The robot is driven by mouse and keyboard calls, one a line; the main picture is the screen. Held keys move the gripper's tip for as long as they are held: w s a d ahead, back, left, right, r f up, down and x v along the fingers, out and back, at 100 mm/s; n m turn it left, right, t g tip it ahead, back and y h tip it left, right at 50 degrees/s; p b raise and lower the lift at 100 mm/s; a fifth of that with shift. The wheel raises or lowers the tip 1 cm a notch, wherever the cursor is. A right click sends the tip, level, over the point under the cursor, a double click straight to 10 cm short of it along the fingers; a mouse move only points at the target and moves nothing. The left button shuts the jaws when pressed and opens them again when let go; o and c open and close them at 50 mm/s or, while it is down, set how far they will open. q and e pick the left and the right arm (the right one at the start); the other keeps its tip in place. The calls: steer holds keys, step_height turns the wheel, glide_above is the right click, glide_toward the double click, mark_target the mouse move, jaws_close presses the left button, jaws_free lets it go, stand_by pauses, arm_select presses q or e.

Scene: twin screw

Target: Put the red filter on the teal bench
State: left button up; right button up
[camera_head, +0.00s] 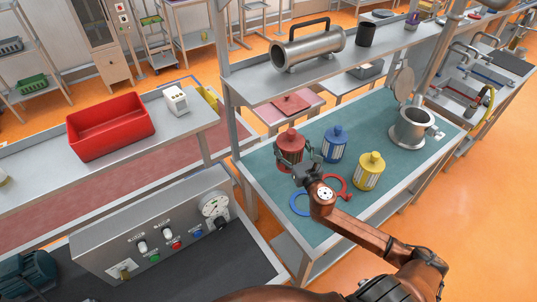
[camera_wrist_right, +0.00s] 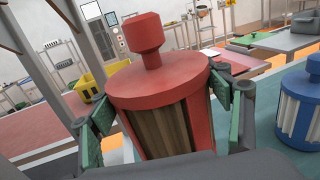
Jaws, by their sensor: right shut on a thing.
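The red filter (camera_head: 289,142) has a ribbed body and a round knob on its lid. It is at the left part of the teal bench (camera_head: 352,128). My right gripper (camera_head: 297,164) is shut on it, with a finger on each side of its body. In the right wrist view the filter (camera_wrist_right: 160,88) fills the middle between the green finger pads (camera_wrist_right: 158,115) and looks slightly tilted. Its bottom is hidden, so I cannot tell whether it touches the bench. My left gripper is not in view.
A blue filter (camera_head: 334,146) and a yellow filter (camera_head: 369,172) stand right of the red one. A metal housing (camera_head: 410,129) stands at right. A shelf (camera_head: 330,72) overhangs the back.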

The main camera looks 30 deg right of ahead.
mark_target(282, 169)
steer(key=w+a+f+b, duration=0.1)
steer(key=w+f+b, duration=0.3)
steer(key=w+f, duration=0.7)
steer(key=shift+w+f+b, duration=0.35)
steer(key=shift+f+b, duration=0.05)
steer(key=shift+f, duration=0.35)
steer(key=o, duration=1.2)
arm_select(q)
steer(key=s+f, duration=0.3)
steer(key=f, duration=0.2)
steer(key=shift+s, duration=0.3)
arm_select(e)
steer(key=o, duration=0.3)
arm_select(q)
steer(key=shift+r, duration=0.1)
arm_select(e)
steer(key=shift+o, duration=0.2)
steer(key=shift+r, duration=0.15)
arm_select(q)
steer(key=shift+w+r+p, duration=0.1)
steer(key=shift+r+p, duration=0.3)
steer(key=shift+p, duration=0.15)
arm_select(e)
steer(key=s, duration=0.4)
steer(key=s+a, duration=0.1)
steer(key=s, duration=0.3)
steer(key=s+a, duration=0.1)
steer(key=s, duration=0.3)
steer(key=shift+a, duration=0.15)
